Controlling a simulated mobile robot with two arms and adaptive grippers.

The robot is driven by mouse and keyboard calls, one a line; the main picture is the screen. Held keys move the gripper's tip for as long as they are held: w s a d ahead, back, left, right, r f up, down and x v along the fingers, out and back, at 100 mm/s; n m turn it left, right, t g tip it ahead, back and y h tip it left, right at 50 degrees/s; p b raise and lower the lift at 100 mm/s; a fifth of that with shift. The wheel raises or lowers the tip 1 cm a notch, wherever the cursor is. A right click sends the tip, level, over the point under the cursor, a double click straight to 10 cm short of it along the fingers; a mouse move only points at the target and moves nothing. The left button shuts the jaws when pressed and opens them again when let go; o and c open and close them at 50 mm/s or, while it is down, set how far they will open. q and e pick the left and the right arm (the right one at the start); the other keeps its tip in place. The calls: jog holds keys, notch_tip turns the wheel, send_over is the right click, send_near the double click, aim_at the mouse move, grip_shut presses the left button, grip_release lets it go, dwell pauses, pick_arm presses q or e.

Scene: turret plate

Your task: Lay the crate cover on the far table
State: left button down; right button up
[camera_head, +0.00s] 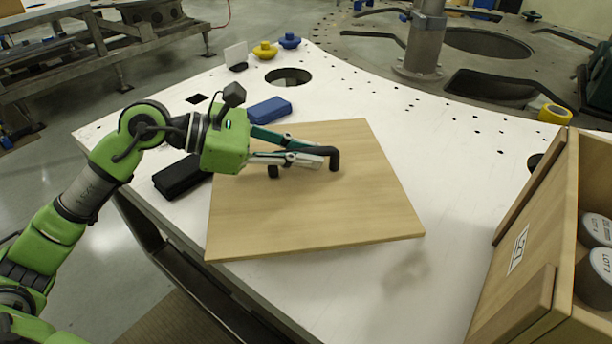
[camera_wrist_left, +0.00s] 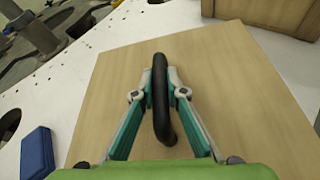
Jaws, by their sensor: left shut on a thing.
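The crate cover (camera_head: 368,212) is a square light-wood board with a black bar handle on top. In the head view it is over the left front part of the white table (camera_head: 440,150), slightly tilted in the picture; I cannot tell for sure whether it touches the table. My left gripper (camera_head: 326,157) is shut on the cover's black handle (camera_wrist_left: 161,95), with one finger on each side in the left wrist view. The wooden crate (camera_head: 545,230) stands open at the right, with grey round pieces inside. My right gripper is not in view.
A blue box (camera_head: 269,110) and a black case (camera_head: 181,177) lie beside the cover. Yellow and blue knobs (camera_head: 265,50) stand near a round hole at the back. A grey post (camera_head: 424,40) rises behind. The table between cover and crate is clear.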

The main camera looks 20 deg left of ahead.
aim_at(305, 178)
pick_arm(q)
jog(key=shift+w+f, duration=0.1)
jog(key=shift+f, duration=0.5)
notch_tip(305, 178, down, 4)
jog(key=shift+r, duration=0.1)
jog(key=shift+w+f, duration=0.1)
jog(key=shift+f, duration=0.1)
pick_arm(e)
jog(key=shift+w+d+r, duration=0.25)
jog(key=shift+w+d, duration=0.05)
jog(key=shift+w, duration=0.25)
pick_arm(q)
jog(key=shift+f, duration=0.15)
jog(key=c, duration=2)
grip_release()
jog(key=shift+c, duration=0.2)
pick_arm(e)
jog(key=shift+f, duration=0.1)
